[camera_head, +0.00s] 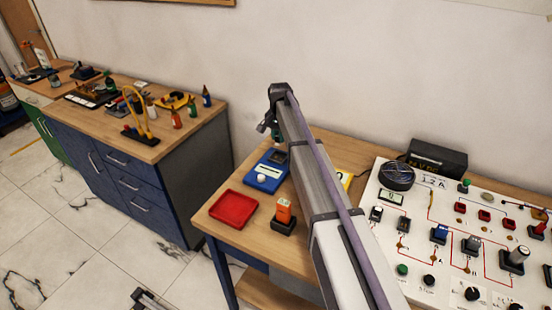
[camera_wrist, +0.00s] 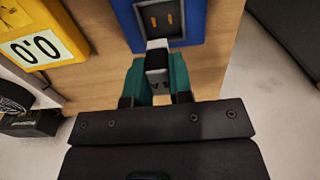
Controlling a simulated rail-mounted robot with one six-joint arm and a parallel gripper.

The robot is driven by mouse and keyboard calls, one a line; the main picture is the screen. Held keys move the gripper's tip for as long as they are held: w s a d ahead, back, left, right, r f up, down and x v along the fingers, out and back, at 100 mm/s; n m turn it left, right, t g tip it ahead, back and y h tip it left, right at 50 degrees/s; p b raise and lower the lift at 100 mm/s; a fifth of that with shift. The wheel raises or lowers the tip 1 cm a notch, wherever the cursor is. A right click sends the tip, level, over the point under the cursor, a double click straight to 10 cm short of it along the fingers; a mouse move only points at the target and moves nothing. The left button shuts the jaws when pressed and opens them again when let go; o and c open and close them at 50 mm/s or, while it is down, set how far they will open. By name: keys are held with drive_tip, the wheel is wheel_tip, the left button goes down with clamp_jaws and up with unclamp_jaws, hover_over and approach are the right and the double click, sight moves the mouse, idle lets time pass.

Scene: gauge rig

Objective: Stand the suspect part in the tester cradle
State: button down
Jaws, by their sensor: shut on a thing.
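In the wrist view my gripper (camera_wrist: 160,85) has its teal fingers shut on a small part (camera_wrist: 157,62) with a pale top and dark sides. I take it for the suspect part. Its lower end is hidden by the fingers. The blue tester (camera_wrist: 187,35) lies just beyond it, with a dark cradle (camera_wrist: 160,18) holding two gold contacts. The part overlaps the tester's near edge in the picture, outside the cradle opening; I cannot tell its height. In the head view the tester (camera_head: 267,170) sits on the wooden bench, and my gripper (camera_head: 267,128) shows small and dark above it.
A red tray (camera_head: 234,208) and an orange part in a dark holder (camera_head: 284,214) stand at the bench front. A yellow meter (camera_wrist: 42,45) reading 0.0 is beside the tester. A white circuit panel (camera_head: 450,245) fills the right. A blue cabinet (camera_head: 130,175) stands left.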

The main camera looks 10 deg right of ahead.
sight(279, 158)
wheel_tip(279, 158, down, 8)
drive_tip(key=b, duration=0.5)
drive_tip(key=shift+a+r+b, duration=0.1)
drive_tip(key=shift+r+b, duration=0.05)
drive_tip(key=shift+b, duration=0.15)
drive_tip(key=shift+r+p, duration=0.3)
drive_tip(key=shift+f, duration=0.25)
drive_tip(key=c, duration=1)
unclamp_jaws()
drive_tip(key=shift+r, duration=0.1)
wheel_tip(279, 158, up, 13)
drive_tip(key=p, duration=1.2)
drive_tip(key=shift+f, duration=0.2)
drive_tip(key=s+n, duration=0.2)
drive_tip(key=s, duration=1)
drive_tip(key=s+n, duration=0.3)
drive_tip(key=s, duration=1)
drive_tip(key=s+n, duration=0.2)
drive_tip(key=s, duration=1.1)
drive_tip(key=shift+s+f+n, duration=0.2)
drive_tip(key=shift+n, duration=0.1)
